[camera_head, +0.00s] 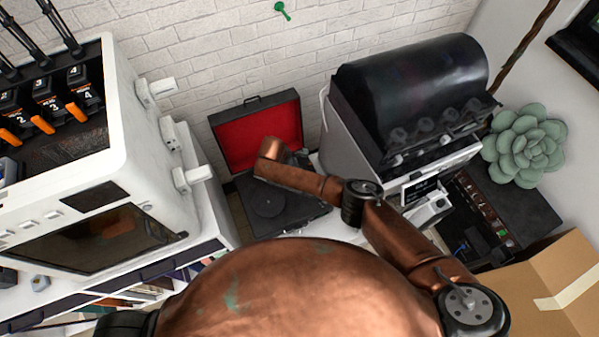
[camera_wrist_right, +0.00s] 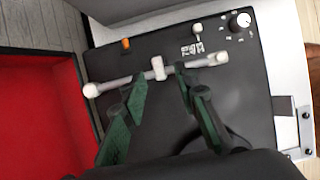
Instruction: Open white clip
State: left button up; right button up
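A black record player (camera_head: 262,222) with an open red-lined lid (camera_head: 240,135) stands in the middle of the head view. In the right wrist view its deck (camera_wrist_right: 255,110) carries a pale tonearm (camera_wrist_right: 120,82) lying across it. A small white clip (camera_wrist_right: 158,68) sits around the middle of the tonearm; I cannot tell whether it is latched. My right gripper (camera_wrist_right: 160,86) is open, its green fingers apart below the clip, one to each side. I cannot tell whether they touch the tonearm. In the head view my right arm hides part of the player. My left gripper is not in view.
A grey machine with a dark curved cover (camera_head: 410,90) stands close on the right. A succulent (camera_head: 525,145) and a cardboard box (camera_head: 560,275) are farther right. A dial (camera_wrist_right: 240,20) sits on the deck corner.

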jog(key=shift+c, duration=0.7)
grip_shut()
jog(key=shift+d+r+g+y+p, duration=0.3)
jog(key=shift+r+g+y+p, duration=0.15)
jog(key=shift+y+p, duration=0.45)
jog(key=shift+w+d+y+p, duration=0.1)
jog(key=shift+d+y+p, duration=0.05)
jog(key=shift+y+p, duration=0.25)
jog(key=shift+w+d+g+y, duration=0.1)
jog(key=shift+g+y, duration=0.35)
jog(key=shift+y, duration=0.25)
